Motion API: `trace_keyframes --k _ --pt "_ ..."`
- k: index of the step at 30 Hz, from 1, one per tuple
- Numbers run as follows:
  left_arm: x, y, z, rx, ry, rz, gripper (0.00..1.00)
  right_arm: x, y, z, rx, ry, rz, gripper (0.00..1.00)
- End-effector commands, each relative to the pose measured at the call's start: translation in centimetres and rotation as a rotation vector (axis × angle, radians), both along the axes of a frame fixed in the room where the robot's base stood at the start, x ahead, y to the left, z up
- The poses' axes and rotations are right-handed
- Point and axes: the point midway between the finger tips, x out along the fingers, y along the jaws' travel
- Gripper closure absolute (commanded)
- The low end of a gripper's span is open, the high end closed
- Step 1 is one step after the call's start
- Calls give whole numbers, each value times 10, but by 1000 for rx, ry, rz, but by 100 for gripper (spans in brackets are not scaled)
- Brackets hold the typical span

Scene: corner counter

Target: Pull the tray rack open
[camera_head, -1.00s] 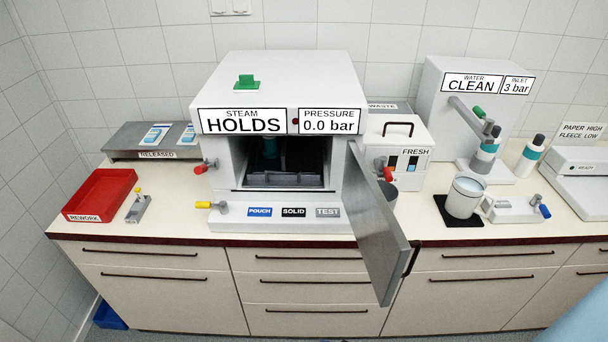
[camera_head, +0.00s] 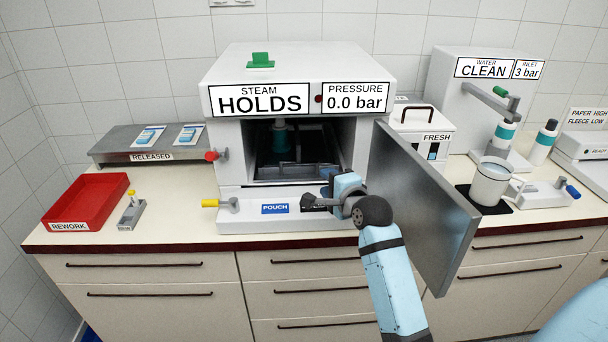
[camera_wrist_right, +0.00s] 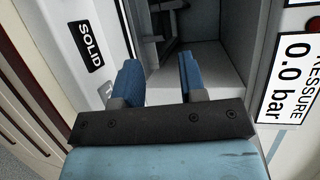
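The steam sterilizer (camera_head: 225,155) stands on the counter with its grey door (camera_head: 425,205) swung open to the right. The dark tray rack (camera_head: 295,172) sits inside the chamber; part of it shows in the right wrist view (camera_wrist_right: 165,22). My right gripper (camera_head: 318,190) is in front of the chamber's lower right opening, left of the door. In the right wrist view its two blue fingers (camera_wrist_right: 160,70) are apart with nothing between them, pointing toward the chamber. It hides the SOLID and TEST labels in the head view. My left gripper is not in view.
A yellow-handled valve (camera_head: 212,203) and a red-handled valve (camera_head: 213,156) stick out at the sterilizer's left. A red REWORK tray (camera_head: 85,205) lies further left. A white mug (camera_head: 490,182) stands right of the door.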

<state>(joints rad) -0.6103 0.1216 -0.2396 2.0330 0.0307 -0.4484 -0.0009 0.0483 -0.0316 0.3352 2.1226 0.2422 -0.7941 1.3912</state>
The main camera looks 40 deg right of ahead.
Motion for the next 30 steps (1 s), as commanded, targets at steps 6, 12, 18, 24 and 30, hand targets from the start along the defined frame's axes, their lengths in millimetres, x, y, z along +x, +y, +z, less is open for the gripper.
trace_keyframes --k 6,12,18,24,30 --pt "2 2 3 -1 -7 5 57 31 -5 -4 9 -2 -2 62" --pt "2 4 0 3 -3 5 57 73 -12 -12 5 -1 -1 62" --pt "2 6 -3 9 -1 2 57 109 -17 -19 4 0 -2 62" --pt "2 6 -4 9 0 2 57 128 -19 -23 5 -1 -1 62" --pt "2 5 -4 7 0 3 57 131 -20 -24 6 -1 -1 62"
